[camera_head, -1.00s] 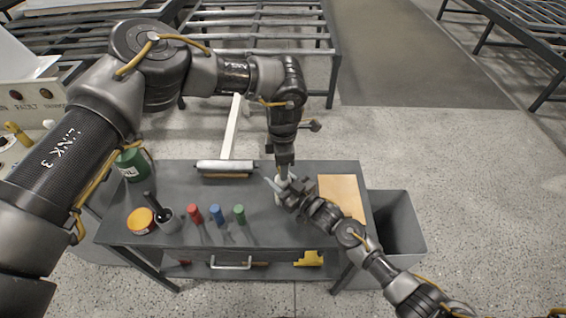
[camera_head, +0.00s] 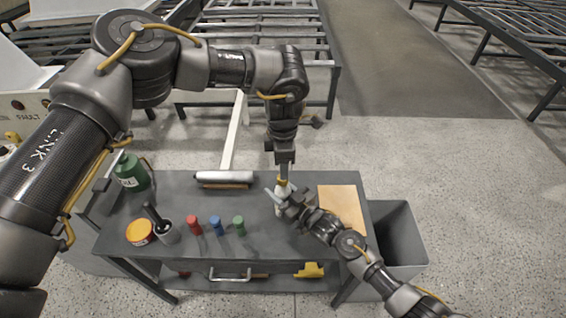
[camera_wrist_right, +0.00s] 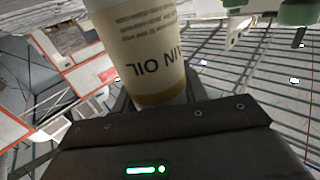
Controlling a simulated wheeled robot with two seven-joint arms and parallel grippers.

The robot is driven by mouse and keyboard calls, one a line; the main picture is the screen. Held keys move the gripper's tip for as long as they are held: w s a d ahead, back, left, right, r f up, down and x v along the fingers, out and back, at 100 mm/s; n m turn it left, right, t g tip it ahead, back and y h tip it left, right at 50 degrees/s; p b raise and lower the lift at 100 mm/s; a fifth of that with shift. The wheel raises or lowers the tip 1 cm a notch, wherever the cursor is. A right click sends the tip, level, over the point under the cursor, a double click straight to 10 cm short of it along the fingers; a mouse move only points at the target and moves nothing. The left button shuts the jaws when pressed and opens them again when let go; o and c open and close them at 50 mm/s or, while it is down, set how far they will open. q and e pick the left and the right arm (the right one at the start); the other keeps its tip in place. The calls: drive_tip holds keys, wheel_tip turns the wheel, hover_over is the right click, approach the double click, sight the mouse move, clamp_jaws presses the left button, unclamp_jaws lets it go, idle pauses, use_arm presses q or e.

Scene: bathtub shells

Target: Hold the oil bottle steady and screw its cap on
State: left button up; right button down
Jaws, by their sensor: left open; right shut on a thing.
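The oil bottle (camera_head: 281,208) is small and white and stands on the grey bench. In the right wrist view it is large (camera_wrist_right: 150,48), with a cream label reading "OIL" upside down. My right gripper (camera_head: 283,200) comes from the lower right and is shut on the bottle. A small yellow piece, seemingly the cap (camera_head: 282,183), shows at the bottle's top. My left gripper (camera_head: 284,170) points down just above it and is open. Whether its fingers touch the cap or surround it is too small to tell. The cap is outside the right wrist view.
A grey bin (camera_head: 405,240) stands right.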

use_arm(q)
drive_tip(key=shift+w+r, duration=0.3)
drive_tip(key=shift+r, duration=0.35)
drive_tip(key=shift+r+n, duration=0.2)
drive_tip(key=shift+n, duration=0.4)
drive_tip(key=shift+r+n, duration=0.3)
drive_tip(key=shift+n, duration=0.7)
drive_tip(key=n, duration=0.4)
drive_tip(key=shift+r+n, duration=0.3)
drive_tip(key=n, duration=0.2)
drive_tip(key=shift+r+n, duration=0.15)
drive_tip(key=shift+n, duration=0.15)
drive_tip(key=n, duration=0.4)
drive_tip(key=shift+s+r+n, duration=0.1)
drive_tip(key=shift+s+n, duration=0.1)
drive_tip(key=shift+n, duration=0.1)
drive_tip(key=n, duration=0.6)
drive_tip(key=shift+s+n, duration=0.15)
drive_tip(key=shift+n, duration=0.15)
hover_over(284, 193)
drive_tip(key=w, duration=0.2)
drive_tip(key=shift+s+a+f, duration=0.1)
drive_tip(key=shift+a+f, duration=0.05)
drive_tip(key=shift+f, duration=3.9)
